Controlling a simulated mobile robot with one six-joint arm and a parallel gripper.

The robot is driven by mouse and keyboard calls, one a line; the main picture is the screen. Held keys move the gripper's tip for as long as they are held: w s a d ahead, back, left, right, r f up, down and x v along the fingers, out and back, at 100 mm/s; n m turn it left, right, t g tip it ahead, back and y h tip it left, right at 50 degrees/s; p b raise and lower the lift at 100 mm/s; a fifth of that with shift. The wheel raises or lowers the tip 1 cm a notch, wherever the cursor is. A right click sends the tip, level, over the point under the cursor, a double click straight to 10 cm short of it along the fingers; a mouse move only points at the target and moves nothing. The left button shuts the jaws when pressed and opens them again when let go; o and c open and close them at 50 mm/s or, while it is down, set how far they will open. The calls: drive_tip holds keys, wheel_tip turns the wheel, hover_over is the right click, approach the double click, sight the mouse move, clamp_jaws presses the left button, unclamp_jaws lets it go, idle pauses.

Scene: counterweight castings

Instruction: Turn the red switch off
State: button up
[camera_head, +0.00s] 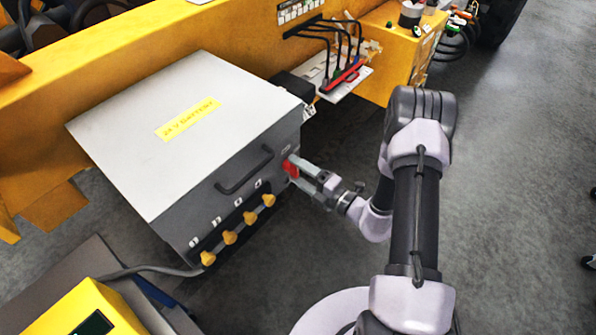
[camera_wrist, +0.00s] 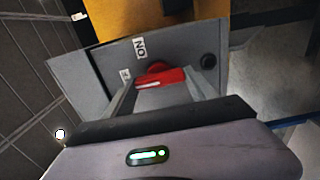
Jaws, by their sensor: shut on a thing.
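The red switch (camera_head: 290,167) is on the front face of the grey battery box (camera_head: 160,90), at its right end. In the wrist view the red switch (camera_wrist: 160,76) has a red handle between my two fingers, with an "ON" label (camera_wrist: 140,48) above it and a second label, partly hidden, to the left. My gripper (camera_head: 300,172) reaches the switch from the right. In the wrist view my gripper (camera_wrist: 158,92) is shut on the red handle, which lies nearly crosswise between the fingertips. The fingers hide part of the switch's surroundings.
A black handle (camera_head: 244,172) and several yellow knobs (camera_head: 230,237) project from the box front, left of my gripper. A yellow machine frame (camera_head: 180,35) stands behind the box. A yellow unit (camera_head: 85,312) is at lower left.

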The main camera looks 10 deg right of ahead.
idle(0.4)
drive_tip(key=o, duration=1.4)
drive_tip(key=shift+c, duration=0.2)
drive_tip(key=p+v, duration=0.2)
drive_tip(key=v, duration=1.5)
drive_tip(key=shift+s, duration=0.2)
drive_tip(key=shift+d+r, duration=0.1)
